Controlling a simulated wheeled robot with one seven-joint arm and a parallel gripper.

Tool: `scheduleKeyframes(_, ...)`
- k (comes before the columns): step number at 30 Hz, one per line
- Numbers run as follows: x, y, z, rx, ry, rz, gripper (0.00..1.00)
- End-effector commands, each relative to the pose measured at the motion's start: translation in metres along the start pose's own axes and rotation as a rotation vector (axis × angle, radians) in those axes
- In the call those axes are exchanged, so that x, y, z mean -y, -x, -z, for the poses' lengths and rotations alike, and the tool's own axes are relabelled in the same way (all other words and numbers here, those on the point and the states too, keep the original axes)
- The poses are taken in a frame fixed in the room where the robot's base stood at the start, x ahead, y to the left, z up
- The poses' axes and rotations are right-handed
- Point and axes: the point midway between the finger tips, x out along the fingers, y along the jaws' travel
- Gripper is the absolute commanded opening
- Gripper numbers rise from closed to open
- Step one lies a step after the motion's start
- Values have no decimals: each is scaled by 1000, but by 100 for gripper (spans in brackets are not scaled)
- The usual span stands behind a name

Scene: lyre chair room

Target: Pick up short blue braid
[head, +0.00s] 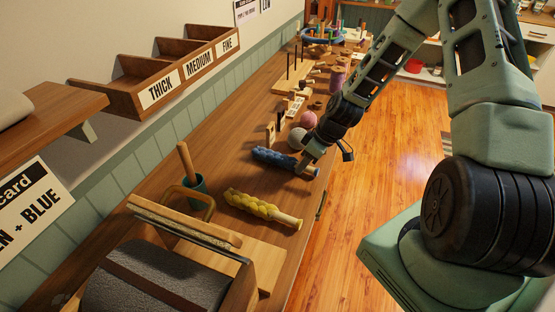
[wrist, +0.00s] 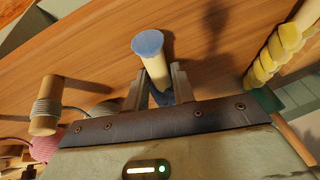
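The short blue braid (head: 274,157) lies on the workbench in the head view, wound on a pale dowel whose end sticks out to the right. My gripper (head: 308,164) is at that right end. In the wrist view, the braid's pale dowel end with a blue face (wrist: 150,50) points away between the two fingers of my gripper (wrist: 160,85). A little blue winding shows between the fingers, close to the palm. The fingers are very near the dowel on both sides; whether they press on it is unclear.
A yellow braid (head: 260,207) lies nearer on the workbench, beside a green cup (head: 195,188) with a stick. Balls of yarn (head: 297,138) and small wooden pieces stand beyond the blue braid. A wall rack (head: 165,75) reads THICK, MEDIUM, FINE. A grey drum tool (head: 150,280) fills the near end.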

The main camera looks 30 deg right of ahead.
Motion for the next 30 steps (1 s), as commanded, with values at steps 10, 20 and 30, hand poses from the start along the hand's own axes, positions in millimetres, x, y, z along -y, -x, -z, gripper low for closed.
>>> scheduleKeyframes(10,0,0,0,0,0,0,0)
scheduleKeyframes(20,0,9,4,-2,1,-3,0)
scheduleKeyframes(30,11,60,25,-3,3,-6,0)
